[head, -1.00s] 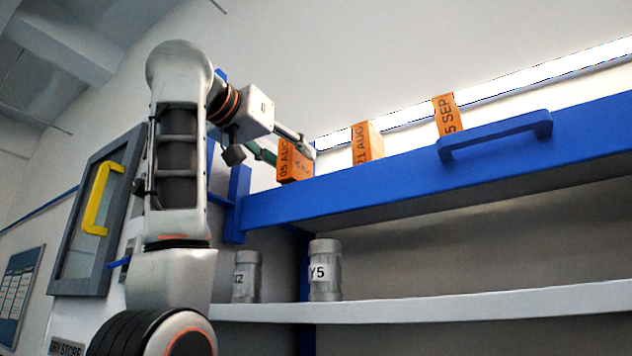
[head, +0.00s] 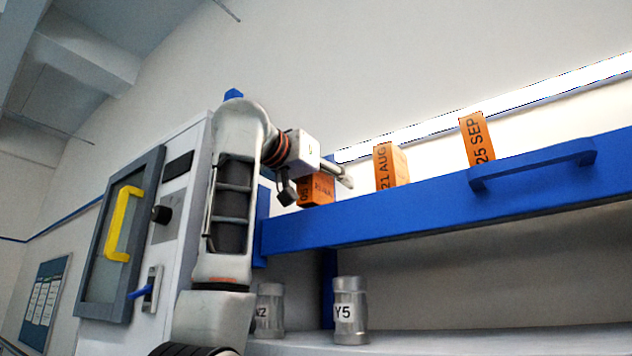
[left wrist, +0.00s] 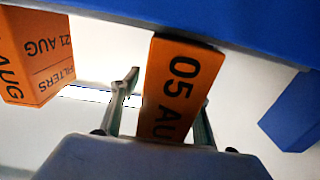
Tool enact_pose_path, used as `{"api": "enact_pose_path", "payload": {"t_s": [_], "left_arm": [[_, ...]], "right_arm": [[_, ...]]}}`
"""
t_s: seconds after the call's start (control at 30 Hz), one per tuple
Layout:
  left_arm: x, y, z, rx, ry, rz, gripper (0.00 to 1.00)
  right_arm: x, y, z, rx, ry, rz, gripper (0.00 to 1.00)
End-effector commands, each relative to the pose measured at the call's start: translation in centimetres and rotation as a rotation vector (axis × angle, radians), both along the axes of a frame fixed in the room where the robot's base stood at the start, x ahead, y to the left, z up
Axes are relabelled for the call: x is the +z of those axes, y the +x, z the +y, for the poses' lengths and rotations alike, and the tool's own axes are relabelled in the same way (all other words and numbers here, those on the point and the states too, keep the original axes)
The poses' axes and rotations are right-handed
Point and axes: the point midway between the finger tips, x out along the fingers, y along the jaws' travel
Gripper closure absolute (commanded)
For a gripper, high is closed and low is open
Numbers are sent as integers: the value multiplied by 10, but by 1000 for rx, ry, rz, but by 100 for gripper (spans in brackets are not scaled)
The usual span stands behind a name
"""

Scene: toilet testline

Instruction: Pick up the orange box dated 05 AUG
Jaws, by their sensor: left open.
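The orange box dated 05 AUG (head: 321,190) stands at the left end of the blue shelf top. My left gripper (head: 343,176) is at this box in the head view and hides part of its upper left side and date. In the left wrist view the box (left wrist: 180,85) shows "05 AU", with the rest of the label cut off by my gripper's body. The open fingers of my left gripper (left wrist: 162,108) lie one on each side of the box, with a visible gap on the left. Contact on the right side cannot be told. My right gripper is not in view.
Orange boxes 21 AUG (head: 391,166) and 25 SEP (head: 477,139) stand farther right on the blue shelf (head: 400,212), which has a blue handle (head: 535,165). Grey canisters, one marked Y5 (head: 350,312), stand on the lower shelf. A cabinet with a yellow handle (head: 122,225) is at left.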

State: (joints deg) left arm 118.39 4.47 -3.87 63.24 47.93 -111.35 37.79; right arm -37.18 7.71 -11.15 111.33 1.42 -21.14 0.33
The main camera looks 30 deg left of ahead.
Motion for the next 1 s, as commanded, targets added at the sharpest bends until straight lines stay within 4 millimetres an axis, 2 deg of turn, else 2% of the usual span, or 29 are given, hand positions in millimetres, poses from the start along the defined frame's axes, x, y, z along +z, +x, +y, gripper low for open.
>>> {"api": "enact_pose_path", "payload": {"t_s": [0.1,0.13,0.3,0.73,0.87,1.0], "left_arm": [[0,0,0,0,0,-1,54],[0,0,0,0,0,-1,59],[0,-1,0,1,0,-1,100],[5,-2,0,0,0,-3,100],[15,-2,0,1,0,-1,100],[38,-2,0,0,0,-2,100]], "right_arm": [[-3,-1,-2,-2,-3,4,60],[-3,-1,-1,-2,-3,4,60],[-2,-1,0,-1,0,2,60],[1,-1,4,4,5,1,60],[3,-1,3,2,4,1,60],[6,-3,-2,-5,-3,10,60]]}}
